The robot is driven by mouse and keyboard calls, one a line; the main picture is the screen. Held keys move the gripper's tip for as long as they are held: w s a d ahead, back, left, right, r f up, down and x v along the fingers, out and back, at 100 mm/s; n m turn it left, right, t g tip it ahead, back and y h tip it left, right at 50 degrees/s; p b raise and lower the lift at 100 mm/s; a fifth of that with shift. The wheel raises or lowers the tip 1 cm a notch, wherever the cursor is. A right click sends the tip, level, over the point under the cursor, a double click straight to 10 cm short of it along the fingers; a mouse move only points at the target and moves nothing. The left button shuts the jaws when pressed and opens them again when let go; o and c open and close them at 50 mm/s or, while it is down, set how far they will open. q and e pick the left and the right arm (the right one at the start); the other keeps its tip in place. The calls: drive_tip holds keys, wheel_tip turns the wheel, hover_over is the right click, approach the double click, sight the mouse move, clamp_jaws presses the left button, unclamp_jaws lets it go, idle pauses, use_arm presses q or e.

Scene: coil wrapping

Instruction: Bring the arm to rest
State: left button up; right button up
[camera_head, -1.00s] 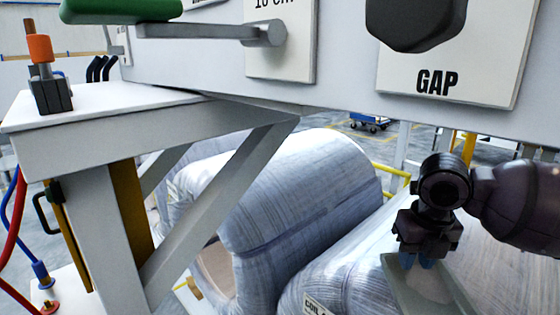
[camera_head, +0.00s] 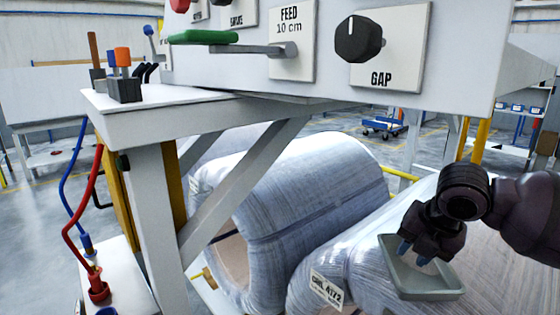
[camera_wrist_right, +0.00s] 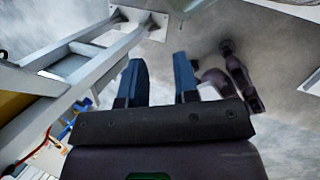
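My right gripper (camera_head: 414,252) hangs in the lower right of the head view, its blue fingertips pointing down over a shallow grey-green tray (camera_head: 440,292). In the right wrist view its two blue fingers (camera_wrist_right: 161,82) stand apart with nothing between them. I cannot tell what the tray rests on. My left arm and gripper are not in view.
A control panel (camera_head: 459,71) with a green-handled lever (camera_head: 204,37) and a black GAP knob (camera_head: 358,39) spans the top. Wrapped coils (camera_head: 299,192) lie below it. A white bench (camera_head: 161,105) with small tools stands left. Red and blue hoses hang beside it.

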drive_tip(key=w+a+m+t+y, duration=0.6)
drive_tip(key=a+m+t, duration=0.25)
drive_tip(key=m, duration=0.25)
drive_tip(key=s+d+f+m+t+h, duration=0.1)
drive_tip(key=s+d+f+m+h, duration=0.25)
drive_tip(key=s+f+m, duration=0.65)
drive_tip(key=s+d+f+m+t+h, duration=0.15)
drive_tip(key=s+d+f+m, duration=0.35)
drive_tip(key=f, duration=0.9)
drive_tip(key=s+d+f+m+g+h, duration=0.1)
drive_tip(key=s+f+g, duration=0.1)
drive_tip(key=s+f, duration=0.3)
drive_tip(key=s+d+f+m+g+h, duration=0.1)
drive_tip(key=s+f, duration=0.4)
drive_tip(key=s, duration=0.6)
drive_tip(key=shift+s+d+f+g, duration=0.15)
drive_tip(key=shift+s+f+g, duration=0.15)
drive_tip(key=shift+g, duration=0.2)
drive_tip(key=shift+s+d, duration=0.1)
